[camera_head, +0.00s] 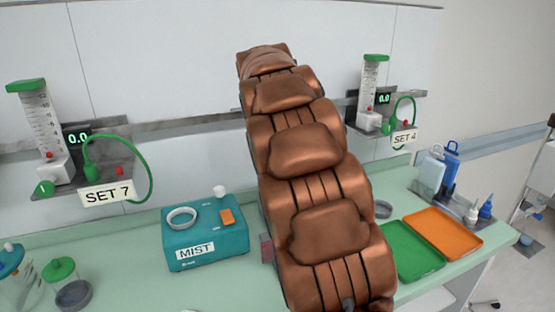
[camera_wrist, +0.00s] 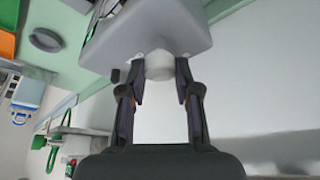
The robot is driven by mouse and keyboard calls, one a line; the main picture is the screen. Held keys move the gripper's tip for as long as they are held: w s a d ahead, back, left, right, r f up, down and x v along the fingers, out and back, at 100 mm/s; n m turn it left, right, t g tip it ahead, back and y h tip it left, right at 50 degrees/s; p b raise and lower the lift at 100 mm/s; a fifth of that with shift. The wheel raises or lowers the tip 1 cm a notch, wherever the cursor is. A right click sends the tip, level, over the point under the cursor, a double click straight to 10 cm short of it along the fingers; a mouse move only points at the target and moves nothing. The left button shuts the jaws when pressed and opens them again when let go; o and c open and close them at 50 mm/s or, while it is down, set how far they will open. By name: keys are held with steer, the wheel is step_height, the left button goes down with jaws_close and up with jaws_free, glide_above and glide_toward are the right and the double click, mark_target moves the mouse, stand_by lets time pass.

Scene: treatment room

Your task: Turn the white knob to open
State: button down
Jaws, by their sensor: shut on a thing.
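In the wrist view, a white knob (camera_wrist: 160,66) sticks out from a smooth grey housing (camera_wrist: 125,30). My gripper (camera_wrist: 160,78) has one dark finger on each side of the knob and is shut on it. Whether the knob has turned cannot be told. In the head view, my copper-brown arm covers the middle of the scene and hides my gripper, this knob and the housing.
A teal MIST box (camera_head: 206,246) stands on the green counter left of my arm. Wall units SET 7 (camera_head: 107,193) and SET 4 (camera_head: 404,137) flank the arm. Green (camera_head: 413,250) and orange (camera_head: 444,232) trays lie at right. A lidded jar (camera_head: 72,292) stands front left.

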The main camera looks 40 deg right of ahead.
steer(key=shift+f+m+g, duration=0.1)
steer(key=shift+m+g, duration=0.2)
steer(key=shift+m, duration=0.4)
steer(key=c, duration=0.8)
jaws_free()
steer(key=shift+c, duration=0.2)
steer(key=v, duration=1.2)
steer(key=shift+a, duration=0.1)
steer(key=s+a+f+n+g+y+p, duration=0.1)
steer(key=s+a+f+n, duration=0.3)
steer(key=s+a+f, duration=0.3)
steer(key=s+a+f+n+g+y+p, duration=0.1)
steer(key=s+a+f+n, duration=0.3)
steer(key=s, duration=1.2)
steer(key=s+a+f+n+g+y+p, duration=0.1)
steer(key=s+a+f+n, duration=0.3)
steer(key=s+a+f, duration=0.6)
steer(key=shift+s+a+f+g+y+p, duration=0.3)
steer(key=shift+s+a+g+y+p, duration=0.15)
steer(key=shift+s+a, duration=0.35)
